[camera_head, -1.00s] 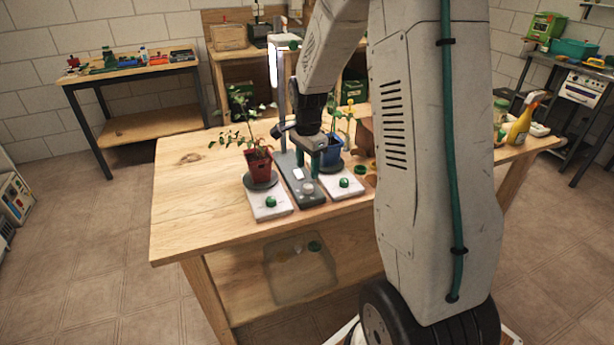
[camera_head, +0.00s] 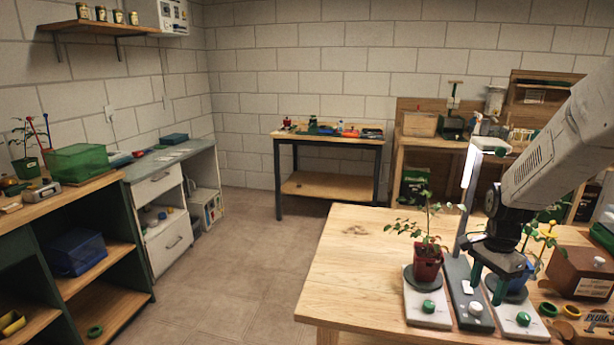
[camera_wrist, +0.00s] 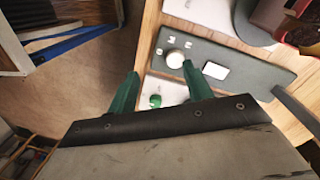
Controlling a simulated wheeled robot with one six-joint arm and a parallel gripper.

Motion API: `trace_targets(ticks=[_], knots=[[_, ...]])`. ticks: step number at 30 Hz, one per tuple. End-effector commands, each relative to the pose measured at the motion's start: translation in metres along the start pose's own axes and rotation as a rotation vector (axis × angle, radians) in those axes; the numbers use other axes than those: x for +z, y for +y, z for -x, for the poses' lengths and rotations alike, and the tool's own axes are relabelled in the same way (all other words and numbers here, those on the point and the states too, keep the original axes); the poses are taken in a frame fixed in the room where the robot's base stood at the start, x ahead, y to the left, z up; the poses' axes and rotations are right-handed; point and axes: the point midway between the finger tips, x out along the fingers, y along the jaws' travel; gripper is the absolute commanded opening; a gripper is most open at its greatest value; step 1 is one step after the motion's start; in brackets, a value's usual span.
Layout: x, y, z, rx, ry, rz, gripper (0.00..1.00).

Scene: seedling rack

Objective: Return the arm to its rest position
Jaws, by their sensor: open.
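My gripper (camera_head: 487,287) hangs at the end of my arm over the seedling rack on the wooden table (camera_head: 350,265). Its two green fingers are apart with nothing between them; they also show apart in the wrist view (camera_wrist: 160,82). Below them is the dark grey panel (camera_head: 461,282) with a white knob, seen closer in the wrist view (camera_wrist: 205,65). A red pot (camera_head: 427,263) with a leafy seedling stands on the left white base (camera_head: 425,311).
A lit lamp post (camera_head: 468,170) rises behind the panel. A brown box (camera_head: 578,272) and small green and yellow rings lie to the right. Shelves with a green bin (camera_head: 80,161) stand at the left. A tool table (camera_head: 330,137) is at the back. The floor between is clear.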

Motion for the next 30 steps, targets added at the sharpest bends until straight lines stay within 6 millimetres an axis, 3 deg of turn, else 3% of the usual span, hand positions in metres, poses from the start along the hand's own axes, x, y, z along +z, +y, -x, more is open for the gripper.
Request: trace_targets(ticks=[11,18,24,30], knots=[[0.088,0.082,0.06,0.061,-0.053,0.607,0.5],[0.154,0.145,0.102,0.043,-0.027,0.993,0.5],[0.196,0.195,0.12,0.005,0.036,1.228,0.5],[0.22,0.223,0.131,-0.058,0.128,1.316,0.5]])
